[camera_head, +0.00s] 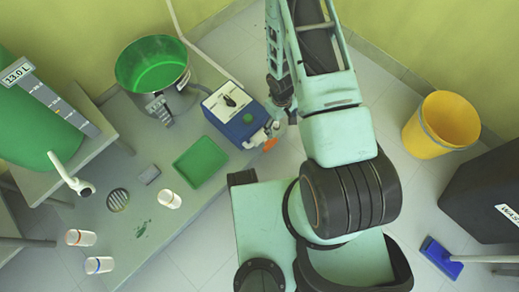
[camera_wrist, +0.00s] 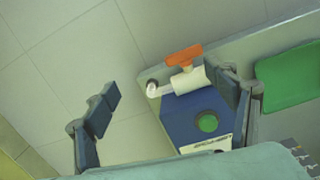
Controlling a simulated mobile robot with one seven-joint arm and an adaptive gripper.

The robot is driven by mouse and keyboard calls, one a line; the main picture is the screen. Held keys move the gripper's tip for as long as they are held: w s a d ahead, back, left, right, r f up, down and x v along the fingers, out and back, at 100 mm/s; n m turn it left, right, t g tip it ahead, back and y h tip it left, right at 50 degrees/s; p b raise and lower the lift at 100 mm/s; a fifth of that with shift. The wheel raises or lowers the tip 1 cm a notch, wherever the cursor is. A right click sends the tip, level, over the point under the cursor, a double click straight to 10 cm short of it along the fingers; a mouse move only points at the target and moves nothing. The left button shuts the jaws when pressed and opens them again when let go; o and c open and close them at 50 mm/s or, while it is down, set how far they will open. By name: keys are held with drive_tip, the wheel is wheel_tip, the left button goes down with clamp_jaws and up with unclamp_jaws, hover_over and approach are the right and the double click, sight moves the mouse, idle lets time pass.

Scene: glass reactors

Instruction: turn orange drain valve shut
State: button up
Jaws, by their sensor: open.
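The orange drain valve handle (camera_wrist: 183,56) sits on a white valve body (camera_wrist: 188,80) that sticks out from the end of a blue and white box (camera_wrist: 195,120). In the head view the orange handle (camera_head: 270,145) is small, at the box's lower right corner. My gripper (camera_wrist: 166,84) is open and empty. In the wrist view its right finger overlaps the valve body's right end; its left finger is over the floor, well apart from the valve. I cannot tell whether the right finger touches. In the head view my gripper (camera_head: 281,98) is just above and right of the box, partly hidden by my arm.
A yellow bin (camera_head: 441,122) stands on the floor at right. The floor right of the bench is partly clear.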

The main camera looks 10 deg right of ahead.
drive_tip(key=shift+n+y, duration=0.5)
drive_tip(key=shift+n, duration=0.4)
drive_tip(key=a+f+b, duration=0.1)
drive_tip(key=f, duration=0.4)
drive_tip(key=a+f+b, duration=0.1)
drive_tip(key=f+b, duration=0.1)
drive_tip(key=f, duration=0.2)
drive_tip(key=a+f+b, duration=0.1)
drive_tip(key=f, duration=0.4)
drive_tip(key=shift+s+a+f+b, duration=0.25)
drive_tip(key=shift+a+f+b, duration=0.05)
drive_tip(key=shift+a, duration=0.1)
drive_tip(key=c, duration=1.2)
